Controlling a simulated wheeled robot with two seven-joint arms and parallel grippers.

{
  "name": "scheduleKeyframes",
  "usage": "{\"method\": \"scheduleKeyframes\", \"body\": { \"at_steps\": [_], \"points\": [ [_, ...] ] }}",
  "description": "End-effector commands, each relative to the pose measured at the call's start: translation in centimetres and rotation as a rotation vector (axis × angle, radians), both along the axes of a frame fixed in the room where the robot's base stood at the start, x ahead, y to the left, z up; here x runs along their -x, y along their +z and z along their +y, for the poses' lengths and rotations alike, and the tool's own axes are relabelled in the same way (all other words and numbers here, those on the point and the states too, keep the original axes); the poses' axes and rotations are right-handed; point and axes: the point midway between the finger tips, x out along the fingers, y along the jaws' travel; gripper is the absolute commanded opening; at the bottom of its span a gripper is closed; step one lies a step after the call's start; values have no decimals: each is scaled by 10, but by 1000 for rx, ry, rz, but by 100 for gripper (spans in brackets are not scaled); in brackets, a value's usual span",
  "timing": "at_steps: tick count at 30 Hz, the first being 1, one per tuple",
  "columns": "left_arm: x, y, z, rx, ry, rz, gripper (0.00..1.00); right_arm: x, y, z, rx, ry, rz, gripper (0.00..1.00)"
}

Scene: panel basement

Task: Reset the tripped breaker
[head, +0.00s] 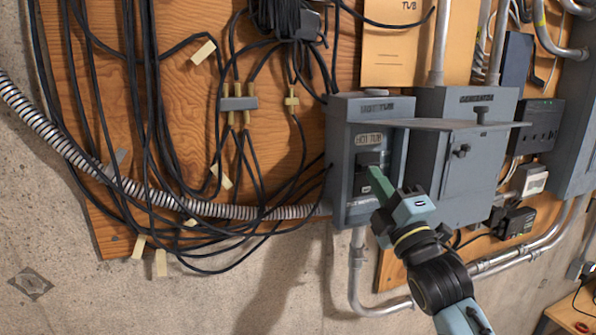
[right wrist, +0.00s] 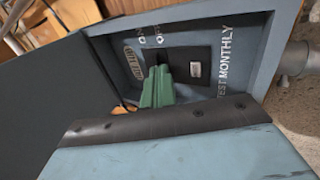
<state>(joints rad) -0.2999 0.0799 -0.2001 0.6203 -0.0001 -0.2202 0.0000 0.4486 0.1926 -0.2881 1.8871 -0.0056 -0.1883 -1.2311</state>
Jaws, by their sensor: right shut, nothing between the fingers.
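The grey hot tub breaker box (head: 341,135) is on the wooden board in the head view, with its cover (head: 460,124) swung open to the right. Inside is a black breaker (head: 368,158) below a "HOT TUB" label. In the right wrist view the box face (right wrist: 245,50) shows ON/OFF lettering, a white button (right wrist: 195,70) and "TEST MONTHLY". My right gripper (head: 374,174) has green fingers, shut and empty, with tips at the breaker. In the wrist view the fingertips (right wrist: 158,75) cover much of the breaker, hiding the lever's position and whether they touch it. My left gripper is not in view.
A grey generator box (head: 450,170) stands close on the right, partly behind the open cover. Black cables (head: 150,110) and a ribbed conduit (head: 60,145) hang at left. Metal pipes (head: 358,280) run below.

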Motion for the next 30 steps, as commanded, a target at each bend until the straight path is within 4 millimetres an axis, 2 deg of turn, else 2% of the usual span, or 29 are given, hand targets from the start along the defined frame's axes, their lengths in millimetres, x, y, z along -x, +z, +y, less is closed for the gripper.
{"method": "scheduleKeyframes", "body": {
  "at_steps": [10,30],
  "points": [
    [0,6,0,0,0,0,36,0,9,0,-2,0,-6,0],
    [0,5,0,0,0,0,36,0,3,0,0,0,-3,0]
  ]
}}
